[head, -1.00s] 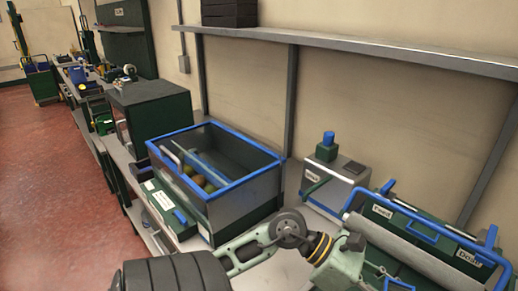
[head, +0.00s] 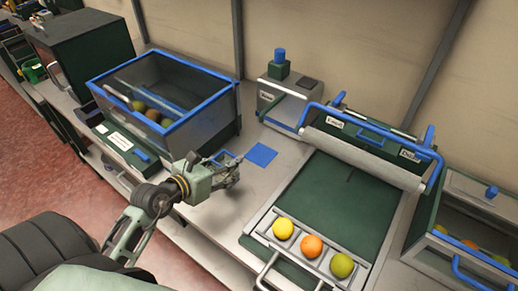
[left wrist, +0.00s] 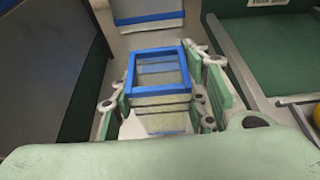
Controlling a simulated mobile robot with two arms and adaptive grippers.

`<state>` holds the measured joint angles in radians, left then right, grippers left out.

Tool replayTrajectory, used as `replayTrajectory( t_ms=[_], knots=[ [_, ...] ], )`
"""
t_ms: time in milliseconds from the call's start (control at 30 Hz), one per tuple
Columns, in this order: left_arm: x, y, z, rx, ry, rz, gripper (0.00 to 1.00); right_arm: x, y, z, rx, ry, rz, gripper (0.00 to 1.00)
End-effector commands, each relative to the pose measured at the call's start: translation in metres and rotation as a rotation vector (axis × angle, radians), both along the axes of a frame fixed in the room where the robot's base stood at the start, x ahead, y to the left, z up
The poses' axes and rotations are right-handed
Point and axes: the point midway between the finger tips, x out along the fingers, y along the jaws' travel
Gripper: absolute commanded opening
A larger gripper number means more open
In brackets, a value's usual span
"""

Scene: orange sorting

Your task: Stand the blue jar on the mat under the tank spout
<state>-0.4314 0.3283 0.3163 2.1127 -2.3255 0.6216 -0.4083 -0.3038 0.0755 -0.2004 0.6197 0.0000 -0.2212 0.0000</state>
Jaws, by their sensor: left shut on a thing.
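The blue jar, a clear square jar with a blue rim, sits between the fingers of my left gripper (head: 229,174). In the left wrist view the jar (left wrist: 157,54) is upright, and the fingers of the left gripper (left wrist: 163,92) close on its two sides. The flat blue mat (head: 261,155) lies on the bench just right of and beyond the jar. The grey tank (head: 283,100), with a blue knob on top, stands behind the mat. Its spout is too small to make out. My right gripper is out of view.
A blue-rimmed bin (head: 183,128) with fruit stands left of the gripper. A press-like station (head: 330,205) with a green bed and three fruits in a front tray is to the right. Another blue-rimmed bin (head: 480,225) stands far right. Bare bench surrounds the mat.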

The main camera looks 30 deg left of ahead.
Motion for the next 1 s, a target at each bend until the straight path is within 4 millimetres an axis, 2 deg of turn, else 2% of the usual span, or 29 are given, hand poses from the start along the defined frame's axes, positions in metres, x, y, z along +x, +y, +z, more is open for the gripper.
replayTrajectory(
  t_ms=[167,500,700,867,1000],
  knots=[
    [0.028,0.0,0.003,0.004,-0.008,0.017,0.09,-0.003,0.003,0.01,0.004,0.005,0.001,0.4],
    [0.118,-0.013,0.004,0.002,-0.006,0.015,0.09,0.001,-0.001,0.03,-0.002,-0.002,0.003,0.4],
    [0.162,-0.019,0.001,0.002,-0.004,0.015,0.09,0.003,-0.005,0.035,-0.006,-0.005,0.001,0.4],
    [0.176,-0.022,-0.001,0.004,-0.004,0.014,0.09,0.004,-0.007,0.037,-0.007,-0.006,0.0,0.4],
    [0.177,-0.021,-0.017,0.004,0.001,0.015,0.09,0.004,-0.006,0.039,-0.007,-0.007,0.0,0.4]
  ],
)
